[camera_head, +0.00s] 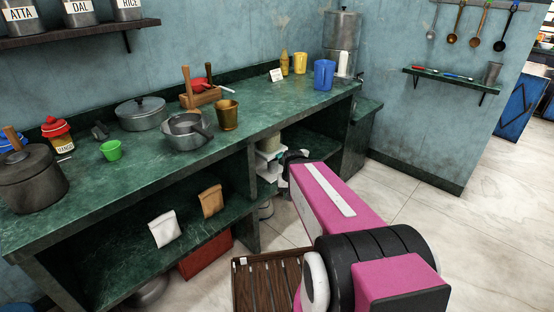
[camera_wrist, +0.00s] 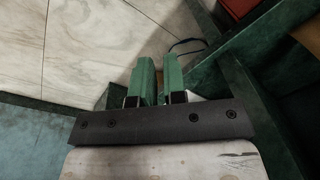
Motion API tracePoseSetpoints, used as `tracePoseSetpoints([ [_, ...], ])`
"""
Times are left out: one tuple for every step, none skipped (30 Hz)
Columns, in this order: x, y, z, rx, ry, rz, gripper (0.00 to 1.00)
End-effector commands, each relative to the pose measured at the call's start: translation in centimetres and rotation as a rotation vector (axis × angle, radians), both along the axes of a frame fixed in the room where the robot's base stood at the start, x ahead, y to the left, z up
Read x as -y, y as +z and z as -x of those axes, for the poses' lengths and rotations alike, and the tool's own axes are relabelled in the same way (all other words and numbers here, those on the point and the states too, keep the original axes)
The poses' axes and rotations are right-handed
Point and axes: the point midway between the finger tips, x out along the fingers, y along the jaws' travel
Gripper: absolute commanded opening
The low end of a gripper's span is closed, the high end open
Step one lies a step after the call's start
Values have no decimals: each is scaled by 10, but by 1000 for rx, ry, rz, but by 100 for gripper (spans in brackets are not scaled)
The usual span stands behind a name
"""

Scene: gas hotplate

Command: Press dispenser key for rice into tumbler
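Three grey containers labelled ATTA, DAL and RICE stand on the dark wall shelf at the upper left of the head view. The RICE container (camera_head: 128,10) is the rightmost, and its top is cut off by the frame. No key can be made out on it. A steel tumbler (camera_head: 491,73) stands on the small green wall shelf at right. My gripper (camera_wrist: 158,62) shows in the wrist view as two green fingers close together. A narrow dark gap shows between them, with nothing held there. In the head view my pink arm reaches toward the counter's lower front, far from the RICE container.
A slatted wooden stool (camera_head: 262,285) stands near my arm. Floor is clear at right.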

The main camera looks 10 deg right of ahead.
Motion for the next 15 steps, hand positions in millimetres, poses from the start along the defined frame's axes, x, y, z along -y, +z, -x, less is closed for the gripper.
tracePoseSetpoints([
  [5, 0, -17, 23, -52, -42, 0],
  [7, 1, -26, 38, -85, -73, 0],
  [12, 2, -39, 62, -137, -117, 0],
  [15, 4, -50, 80, -176, -152, 0],
  [19, 7, -61, 100, -220, -190, 0],
  [25, 10, -75, 125, -277, -239, 0],
  [30, 13, -86, 144, -321, -275, 0],
  [36, 17, -97, 163, -365, -313, 0],
  [44, 21, -110, 186, -420, -359, 0],
  [50, 25, -119, 204, -461, -395, 0],
  [56, 28, -128, 219, -501, -428, 0],
  [65, 33, -140, 241, -551, -470, 0],
  [71, 37, -147, 255, -585, -499, 0],
  [77, 41, -155, 268, -618, -526, 0],
  [84, 45, -163, 284, -657, -561, 0],
])
